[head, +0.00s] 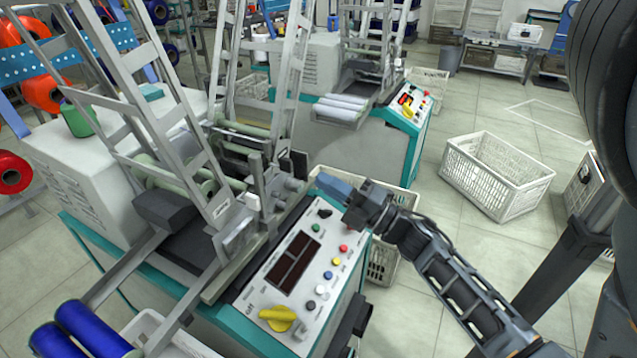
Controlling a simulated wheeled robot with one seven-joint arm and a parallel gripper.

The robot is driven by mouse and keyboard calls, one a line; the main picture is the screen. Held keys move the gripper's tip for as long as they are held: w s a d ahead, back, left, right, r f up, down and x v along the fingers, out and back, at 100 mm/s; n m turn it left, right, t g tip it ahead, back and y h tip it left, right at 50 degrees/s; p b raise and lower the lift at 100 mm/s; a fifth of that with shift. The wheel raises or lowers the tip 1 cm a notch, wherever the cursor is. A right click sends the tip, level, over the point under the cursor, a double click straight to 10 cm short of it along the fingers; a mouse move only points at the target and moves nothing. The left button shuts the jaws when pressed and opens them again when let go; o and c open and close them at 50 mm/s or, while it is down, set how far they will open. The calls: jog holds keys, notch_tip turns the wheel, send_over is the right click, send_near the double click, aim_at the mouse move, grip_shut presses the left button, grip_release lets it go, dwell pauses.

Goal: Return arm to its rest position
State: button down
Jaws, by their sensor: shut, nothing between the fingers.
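My arm (455,285) reaches in from the lower right of the head view, stretched out towards the winding machine in front of me. My gripper (353,217) is at its far end, shut and empty. It is over the upper right edge of the machine's control panel (298,270), close to the red button (343,248). I cannot tell whether the fingertips touch the panel. The panel also carries a dark display, several coloured buttons and a yellow rotary knob (278,318) at its near end.
Blue bobbins (88,330) lie at the lower left, on the machine's rails. A white crate (497,175) stands on the floor to the right, and another crate (383,262) is behind my gripper. A second machine (345,140) stands further back. The floor between it and the right crate is clear.

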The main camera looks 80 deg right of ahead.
dwell(0.6)
jog(key=s+a+m+g+y, duration=0.1)
jog(key=a+m, duration=0.4)
jog(key=a, duration=0.5)
jog(key=s+a+m+g+y, duration=0.2)
jog(key=s+a+m, duration=0.3)
jog(key=a, duration=0.6)
jog(key=s+a+m+g+y, duration=0.2)
jog(key=s+a+m+g, duration=0.1)
jog(key=a, duration=0.7)
jog(key=shift+s+a+r+m+g, duration=0.2)
jog(key=shift+s+a+m+g, duration=0.1)
jog(key=shift+s+m, duration=0.7)
